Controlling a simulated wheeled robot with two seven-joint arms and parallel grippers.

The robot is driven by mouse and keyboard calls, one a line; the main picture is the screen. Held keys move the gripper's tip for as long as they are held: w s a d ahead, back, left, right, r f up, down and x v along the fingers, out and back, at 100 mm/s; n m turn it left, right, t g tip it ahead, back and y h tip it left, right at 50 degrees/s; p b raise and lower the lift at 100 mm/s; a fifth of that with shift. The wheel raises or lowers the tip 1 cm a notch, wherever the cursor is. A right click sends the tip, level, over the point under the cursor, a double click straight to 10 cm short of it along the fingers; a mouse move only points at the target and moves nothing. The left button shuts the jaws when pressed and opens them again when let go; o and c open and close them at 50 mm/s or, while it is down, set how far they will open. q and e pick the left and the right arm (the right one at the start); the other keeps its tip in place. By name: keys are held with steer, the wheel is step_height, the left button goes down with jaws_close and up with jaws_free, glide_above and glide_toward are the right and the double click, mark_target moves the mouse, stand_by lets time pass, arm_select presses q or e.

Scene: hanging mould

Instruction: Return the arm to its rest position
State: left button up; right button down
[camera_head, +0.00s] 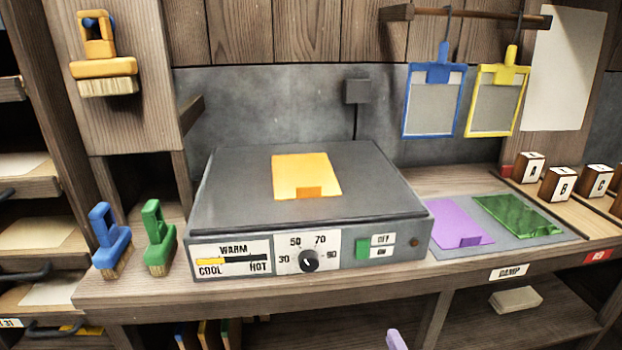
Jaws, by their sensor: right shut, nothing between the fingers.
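A small pale purple tip at the bottom edge, right of the middle, appears to be the end of my right gripper (393,340). It is shut and empty, low in front of the bench (130,295), apart from the things on it. The rest of that arm is out of frame. My left gripper is not in view.
A grey heating plate (240,190) with an orange sheet (304,176) stands on the bench. Blue (110,238) and green (158,235) brushes stand left of it. Purple (445,220) and green (515,214) sheets lie right. Blue (436,72) and yellow (510,75) frames hang behind.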

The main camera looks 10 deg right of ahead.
steer(key=s+d+f+m+g+h+p, duration=0.1)
steer(key=s+f+m+g, duration=0.35)
steer(key=s+f, duration=0.5)
steer(key=s+d+f+m+g+p, duration=0.1)
steer(key=s+d+f+m+g, duration=0.15)
steer(key=s+f+g, duration=0.7)
arm_select(q)
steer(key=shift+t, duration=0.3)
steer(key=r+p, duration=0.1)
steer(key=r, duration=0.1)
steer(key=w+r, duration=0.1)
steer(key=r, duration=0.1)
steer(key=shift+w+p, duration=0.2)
steer(key=shift+p, duration=0.2)
arm_select(e)
steer(key=s+f+m+g, duration=0.1)
steer(key=s+f+m, duration=0.2)
steer(key=s, duration=0.9)
steer(key=s+f+m+g, duration=0.2)
steer(key=s+f, duration=0.5)
steer(key=s, duration=0.6)
steer(key=shift+m, duration=0.8)
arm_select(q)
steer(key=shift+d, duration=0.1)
arm_select(e)
steer(key=shift+d, duration=0.1)
